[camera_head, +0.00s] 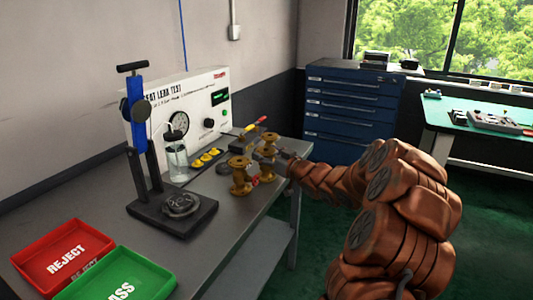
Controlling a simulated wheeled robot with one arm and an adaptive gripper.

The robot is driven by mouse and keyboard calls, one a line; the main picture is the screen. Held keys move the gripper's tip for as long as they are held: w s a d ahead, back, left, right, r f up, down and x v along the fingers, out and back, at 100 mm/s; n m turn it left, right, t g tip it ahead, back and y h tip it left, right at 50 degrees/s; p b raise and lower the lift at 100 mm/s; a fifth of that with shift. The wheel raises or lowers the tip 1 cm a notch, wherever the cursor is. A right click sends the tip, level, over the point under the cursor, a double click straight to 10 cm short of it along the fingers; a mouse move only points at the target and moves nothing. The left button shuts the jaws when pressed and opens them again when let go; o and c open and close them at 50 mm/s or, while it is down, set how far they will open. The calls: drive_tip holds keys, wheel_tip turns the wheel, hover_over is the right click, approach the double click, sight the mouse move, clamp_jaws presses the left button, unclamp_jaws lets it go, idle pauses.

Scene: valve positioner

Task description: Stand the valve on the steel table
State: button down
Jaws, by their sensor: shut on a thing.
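One brass-coloured valve (268,141) is at my gripper (270,154), near the right edge of the steel table (120,205). My gripper comes in from the right and is shut on this valve, which looks about upright. The fingers hide part of its middle. I cannot tell whether its base touches the table. A second, similar brass-coloured valve (240,178) stands upright on the table just to the left and nearer, with a small red part (255,180) beside it.
A leak test unit (205,100) stands at the back of the table, with a blue-columned test stand (137,105) in front. A red REJECT tray (62,255) and green PASS tray (118,280) lie front left. A blue drawer cabinet (350,110) stands beyond.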

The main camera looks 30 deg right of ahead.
drive_tip(key=shift+c, duration=0.6)
unclamp_jaws()
drive_tip(key=shift+s+r, duration=0.1)
drive_tip(key=s+d, duration=0.1)
drive_tip(key=s, duration=1)
drive_tip(key=shift+s+d, duration=0.35)
drive_tip(key=shift+d, duration=0.05)
